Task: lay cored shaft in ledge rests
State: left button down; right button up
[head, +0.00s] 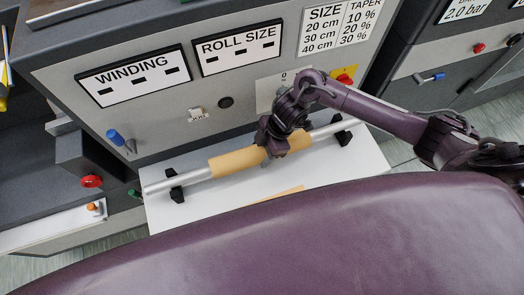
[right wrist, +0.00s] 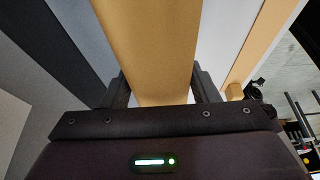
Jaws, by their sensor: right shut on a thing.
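The silver shaft (head: 192,178) with a tan core (head: 236,161) around its middle stretches across the white ledge (head: 215,205). Its left part crosses the left black rest (head: 175,190) and its right part crosses the right black rest (head: 343,134). I cannot tell whether the shaft is seated in them or just above. My right gripper (head: 272,152) is shut on the core, right of its middle. In the right wrist view the core (right wrist: 150,55) fills the space between the two fingers. My left gripper is not in view.
A machine panel with WINDING (head: 135,77) and ROLL SIZE (head: 238,48) signs stands behind the ledge. A tan strip (head: 282,194) lies on the ledge in front, partly hidden by my body. A red knob (head: 91,181) is to the left of the ledge.

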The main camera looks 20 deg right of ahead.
jog(key=shift+w+f, duration=0.1)
jog(key=shift+f, duration=0.45)
jog(key=o, duration=1.6)
jog(key=shift+f, duration=0.1)
jog(key=v, duration=1.2)
jog(key=shift+s, duration=0.2)
